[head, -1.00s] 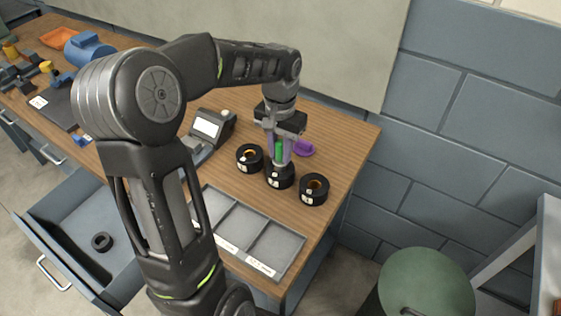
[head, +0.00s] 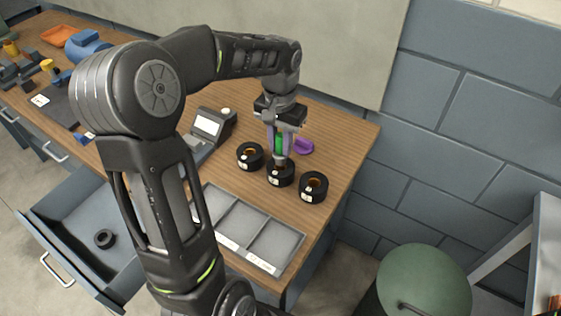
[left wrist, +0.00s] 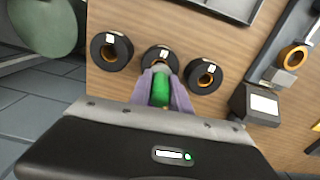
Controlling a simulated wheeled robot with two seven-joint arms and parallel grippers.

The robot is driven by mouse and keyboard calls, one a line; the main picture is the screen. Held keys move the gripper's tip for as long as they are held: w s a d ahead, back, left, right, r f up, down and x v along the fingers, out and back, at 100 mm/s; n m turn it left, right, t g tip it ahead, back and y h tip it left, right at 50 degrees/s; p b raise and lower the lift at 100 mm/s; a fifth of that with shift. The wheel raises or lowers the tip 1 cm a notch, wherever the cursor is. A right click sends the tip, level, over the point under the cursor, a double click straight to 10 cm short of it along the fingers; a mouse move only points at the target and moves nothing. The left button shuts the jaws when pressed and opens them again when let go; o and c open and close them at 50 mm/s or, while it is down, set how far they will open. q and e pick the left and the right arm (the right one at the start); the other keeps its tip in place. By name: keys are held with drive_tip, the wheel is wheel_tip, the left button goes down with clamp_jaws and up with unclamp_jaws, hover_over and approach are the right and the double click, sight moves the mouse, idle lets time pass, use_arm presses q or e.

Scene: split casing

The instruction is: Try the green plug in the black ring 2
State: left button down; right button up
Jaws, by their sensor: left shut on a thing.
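The green plug (head: 278,143) is upright between the fingers of my left gripper (head: 279,153), which is shut on it. Its lower end is just above the middle black ring (head: 281,176), over the hole; a slight gap seems to show. Two more black rings stand on either side, one at the left (head: 249,157) and one at the right (head: 313,189). Each has an orange-brown inside and a white label too small to read. In the left wrist view the green plug (left wrist: 160,90) partly covers the middle ring (left wrist: 153,53). My right gripper is out of view.
A grey divided tray (head: 238,220) lies in front of the rings. A purple piece (head: 303,147) lies behind them and a device with a screen (head: 208,126) stands at the left. An open drawer (head: 75,215) holds another black ring (head: 104,238).

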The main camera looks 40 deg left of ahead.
sight(281, 135)
use_arm(q)
drive_tip(key=shift+r+p, duration=1.55)
drive_tip(key=shift+r, duration=0.5)
